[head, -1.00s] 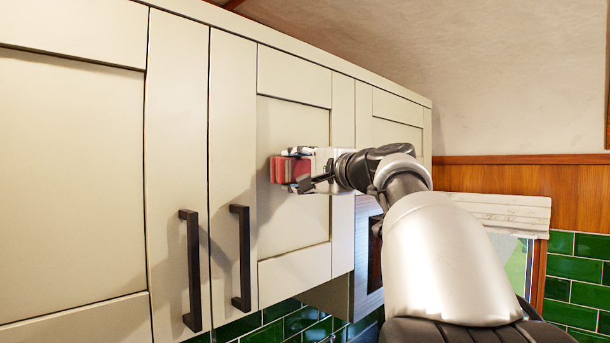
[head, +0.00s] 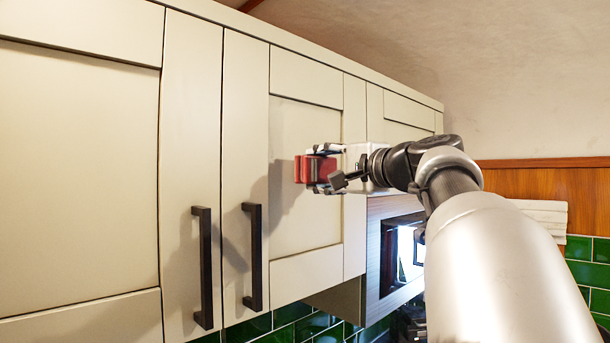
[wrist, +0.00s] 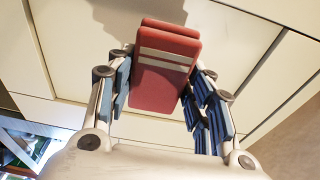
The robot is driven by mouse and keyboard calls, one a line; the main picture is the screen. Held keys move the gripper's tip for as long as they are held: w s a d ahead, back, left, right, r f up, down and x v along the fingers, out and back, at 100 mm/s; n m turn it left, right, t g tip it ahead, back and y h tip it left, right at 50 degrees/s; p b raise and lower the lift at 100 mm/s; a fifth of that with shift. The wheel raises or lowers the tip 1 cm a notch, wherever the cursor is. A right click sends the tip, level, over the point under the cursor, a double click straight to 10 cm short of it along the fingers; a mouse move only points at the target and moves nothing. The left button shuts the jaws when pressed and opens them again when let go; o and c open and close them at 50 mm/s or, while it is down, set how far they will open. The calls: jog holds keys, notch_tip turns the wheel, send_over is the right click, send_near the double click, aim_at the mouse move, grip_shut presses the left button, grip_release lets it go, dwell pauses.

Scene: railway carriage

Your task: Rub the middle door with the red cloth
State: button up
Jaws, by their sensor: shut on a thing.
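The middle door (head: 305,245) is a cream panelled wall-cupboard door with a black vertical handle (head: 252,256) near its left edge. My gripper (head: 322,169) is shut on the red cloth (head: 303,169), a folded, thick pad, and holds it in front of the door's recessed panel. In the wrist view, the red cloth (wrist: 162,75) sits between the blue-padded fingers, with a pale band across it. The cream door surface shows behind it. A shadow lies on the panel left of the cloth. I cannot tell whether the cloth touches the door.
The left door (head: 80,180) has its own black handle (head: 202,267) beside the middle one. The right door (head: 408,111) is partly behind my arm. Below are a framed appliance (head: 400,255) and green tiles (head: 290,315). The ceiling slopes above the cupboards.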

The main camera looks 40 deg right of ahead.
jog(key=shift+s, duration=0.45)
jog(key=shift+s, duration=0.1)
jog(key=shift+s+d+b, duration=0.15)
jog(key=shift+s+b, duration=0.3)
jog(key=shift+s, duration=1)
